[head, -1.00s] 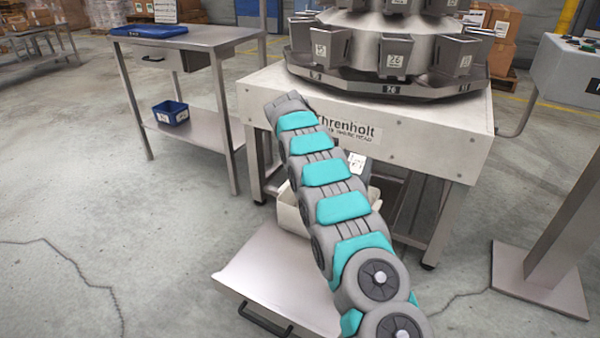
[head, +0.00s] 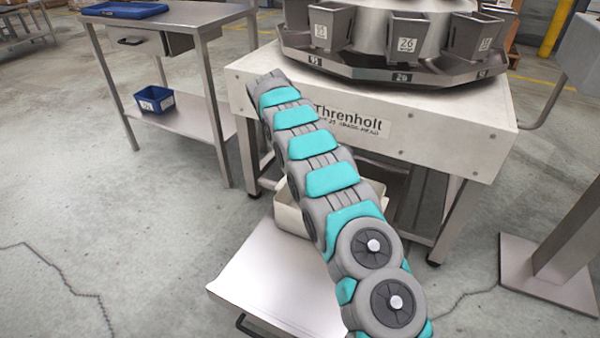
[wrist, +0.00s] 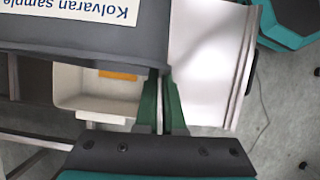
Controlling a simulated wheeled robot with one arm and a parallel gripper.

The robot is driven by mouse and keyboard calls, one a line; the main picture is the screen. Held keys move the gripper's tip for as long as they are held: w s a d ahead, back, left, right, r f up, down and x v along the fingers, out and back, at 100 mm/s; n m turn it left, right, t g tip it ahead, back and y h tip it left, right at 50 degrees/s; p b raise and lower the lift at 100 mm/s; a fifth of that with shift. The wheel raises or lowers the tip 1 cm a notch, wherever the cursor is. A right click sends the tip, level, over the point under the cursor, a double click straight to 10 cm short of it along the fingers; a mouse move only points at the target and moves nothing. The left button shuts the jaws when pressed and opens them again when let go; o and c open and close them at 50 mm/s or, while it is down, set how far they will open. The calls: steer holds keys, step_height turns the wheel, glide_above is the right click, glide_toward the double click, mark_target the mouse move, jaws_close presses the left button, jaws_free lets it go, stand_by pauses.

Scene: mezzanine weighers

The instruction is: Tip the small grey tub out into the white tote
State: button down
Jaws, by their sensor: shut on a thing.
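The small grey tub (wrist: 90,46) fills the upper left of the wrist view, with a white label reading "Kolvaran sample" upside down. My gripper (wrist: 162,88) has its green fingers shut on the tub at its lower right edge. The white tote (wrist: 70,88) lies below and beyond the tub in the wrist view, partly covered by it. An orange piece (wrist: 118,75) shows inside the tote. In the head view the tote (head: 290,217) stands behind my arm, which hides much of it. My gripper and the tub are hidden there. I cannot tell the tub's tilt or contents.
A flat pale platform (head: 275,275) lies in front of the tote. The white Threnholt weigher frame (head: 440,140) with hanging buckets stands above and behind. A steel bench (head: 190,18) with a blue bin (head: 153,99) is at left. A post (head: 565,240) stands right.

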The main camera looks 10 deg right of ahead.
steer(key=s+d+r+t+y+b, duration=0.1)
steer(key=s+d+t+y+b, duration=0.4)
steer(key=y+b, duration=0.8)
steer(key=d+t+b, duration=0.2)
steer(key=t+b, duration=0.2)
steer(key=b, duration=0.4)
steer(key=shift+d+r+y, duration=0.15)
steer(key=shift+d+y, duration=0.15)
steer(key=shift+y, duration=0.1)
steer(key=shift+s+d+r, duration=0.1)
steer(key=shift+s, duration=0.05)
stand_by(0.8)
